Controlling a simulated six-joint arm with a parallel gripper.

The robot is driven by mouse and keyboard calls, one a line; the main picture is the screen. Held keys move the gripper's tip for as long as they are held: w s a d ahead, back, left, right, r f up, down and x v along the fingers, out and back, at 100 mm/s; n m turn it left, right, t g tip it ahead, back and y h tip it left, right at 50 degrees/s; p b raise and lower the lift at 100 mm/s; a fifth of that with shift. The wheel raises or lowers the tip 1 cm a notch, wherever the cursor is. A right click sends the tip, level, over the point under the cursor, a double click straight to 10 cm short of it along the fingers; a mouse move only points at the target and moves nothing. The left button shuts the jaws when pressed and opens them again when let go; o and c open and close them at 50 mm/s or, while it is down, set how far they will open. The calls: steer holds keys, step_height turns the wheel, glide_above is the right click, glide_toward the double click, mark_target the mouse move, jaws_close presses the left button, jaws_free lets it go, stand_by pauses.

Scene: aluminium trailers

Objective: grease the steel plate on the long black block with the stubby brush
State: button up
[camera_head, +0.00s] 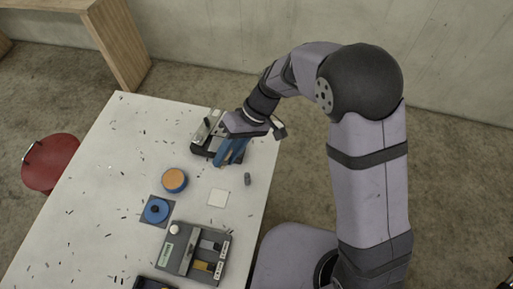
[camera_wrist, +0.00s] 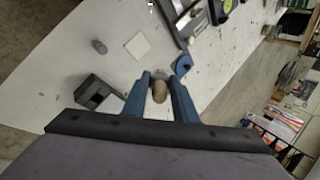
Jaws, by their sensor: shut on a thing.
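My gripper (camera_wrist: 160,82) has blue fingers and is shut on the stubby brush (camera_wrist: 159,92), whose rounded brown end shows between them in the wrist view. Its bristles cannot be made out. In the head view my gripper (camera_head: 229,157) is low over the front right part of a black block (camera_head: 197,148) with pale grey metal on top, at the far end of the table. The gripper covers part of this block, and contact cannot be told. A dark block (camera_wrist: 95,92) shows left of the fingers in the wrist view. A blue tin with an orange top (camera_head: 174,180) stands nearer the front.
On the white table (camera_head: 120,150) lie a white square (camera_head: 217,197), a small grey cylinder (camera_head: 247,178) and a blue round piece on a dark mat (camera_head: 156,210). A grey compartmented fixture (camera_head: 180,250) lies nearer the front. A red stool (camera_head: 50,163) stands left. The left tabletop has free room.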

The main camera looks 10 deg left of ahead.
steer(key=w+a+m+t+y, duration=0.2)
steer(key=w+a+m+t, duration=0.2)
steer(key=w+m, duration=0.3)
steer(key=shift+w+a+r+m+t, duration=0.3)
steer(key=shift+a+r+m+t, duration=0.15)
steer(key=shift+a+m, duration=0.4)
steer(key=shift+d+f, duration=0.1)
steer(key=shift+d, duration=0.05)
steer(key=shift+f+b, duration=1.75)
steer(key=shift+f, duration=0.7)
steer(key=shift+b, duration=0.7)
steer(key=shift+r+b, duration=0.2)
steer(key=shift+b, duration=0.1)
